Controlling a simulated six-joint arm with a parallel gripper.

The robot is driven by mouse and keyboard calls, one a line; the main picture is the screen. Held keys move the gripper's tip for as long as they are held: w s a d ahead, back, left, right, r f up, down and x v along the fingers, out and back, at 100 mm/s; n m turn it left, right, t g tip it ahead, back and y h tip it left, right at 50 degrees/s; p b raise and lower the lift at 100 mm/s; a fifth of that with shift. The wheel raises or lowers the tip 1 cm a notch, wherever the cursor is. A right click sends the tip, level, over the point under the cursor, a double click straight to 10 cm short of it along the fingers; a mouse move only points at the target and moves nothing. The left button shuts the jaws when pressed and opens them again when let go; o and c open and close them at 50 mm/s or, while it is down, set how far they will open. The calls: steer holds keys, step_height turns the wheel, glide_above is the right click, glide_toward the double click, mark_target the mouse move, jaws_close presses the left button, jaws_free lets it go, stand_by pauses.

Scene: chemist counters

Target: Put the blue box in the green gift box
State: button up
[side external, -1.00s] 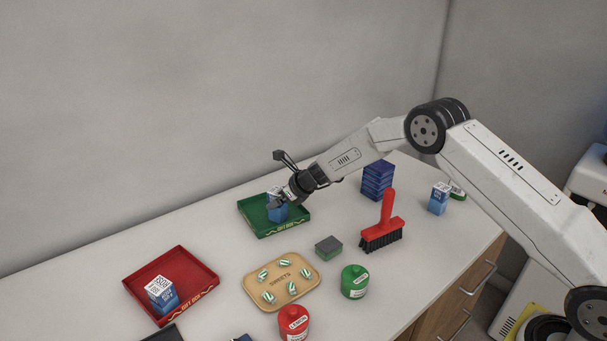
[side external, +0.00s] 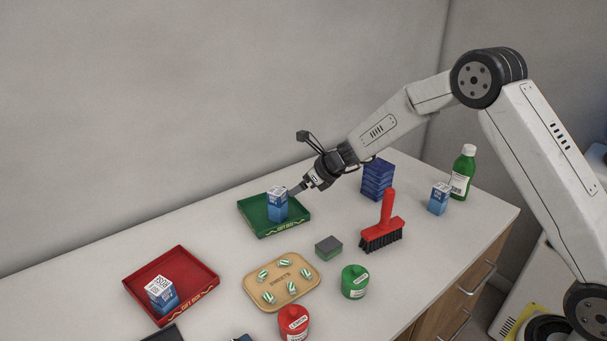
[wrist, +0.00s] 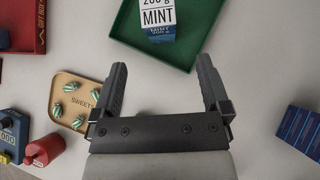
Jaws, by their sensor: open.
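A blue box (side external: 277,205) with a white top stands upright inside the green gift box (side external: 297,222), a shallow green tray at the back of the counter. In the wrist view the blue box (wrist: 158,18) shows its "MINT" label, and the green gift box (wrist: 206,38) lies around it. My gripper (side external: 295,189) is open and empty, just to the right of the blue box and apart from it. In the wrist view my gripper's fingers (wrist: 162,82) are spread, with bare counter between them. Another blue box (side external: 438,199) stands on the counter at the right.
A red gift box (side external: 205,287) at the left holds a blue box (side external: 162,294). A sweets tray (side external: 252,293), a sponge (side external: 328,248), a red brush (side external: 384,232), green (side external: 354,282) and red (side external: 294,323) jars, a dark blue stack (side external: 377,180) and a green bottle (side external: 463,172) stand around.

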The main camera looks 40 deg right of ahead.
steer(key=shift+s+r, duration=0.2)
stand_by(0.6)
steer(key=s+r+n+g+h, duration=0.1)
steer(key=s+n+g+h, duration=0.2)
steer(key=s+n, duration=2.8)
steer(key=s+g, duration=0.2)
steer(key=shift+r+n+g, duration=0.3)
steer(key=shift+r+g, duration=0.05)
steer(key=shift+g, duration=0.05)
